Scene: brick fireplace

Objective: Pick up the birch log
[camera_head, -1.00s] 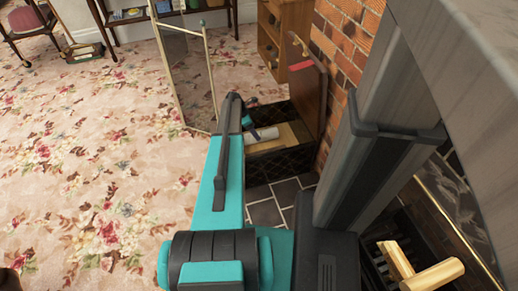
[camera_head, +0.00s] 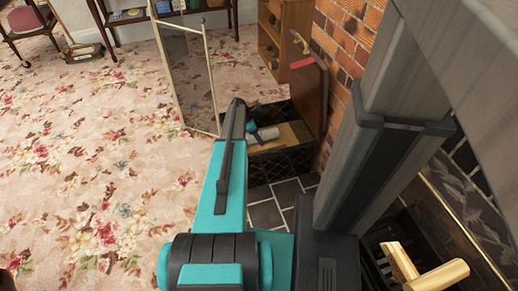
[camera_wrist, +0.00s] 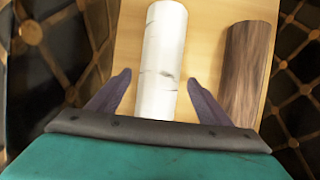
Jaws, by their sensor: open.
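The birch log (camera_wrist: 163,55) is white with dark flecks and lies lengthwise on a pale wooden board (camera_wrist: 202,50) inside a dark quilted box. In the wrist view my gripper (camera_wrist: 158,95) is open, with one finger on each side of the log's near end. I cannot tell whether the fingers touch it. In the head view the white log (camera_head: 268,134) shows only partly in the box, beside the end of my arm. My gripper's fingers are mostly hidden there.
A brown log (camera_wrist: 247,70) lies close to the right of the birch log. The quilted box (camera_head: 280,163) has its wooden lid (camera_head: 308,95) raised. A framed glass screen (camera_head: 192,80) stands to the left, and the brick wall (camera_head: 342,45) is to the right.

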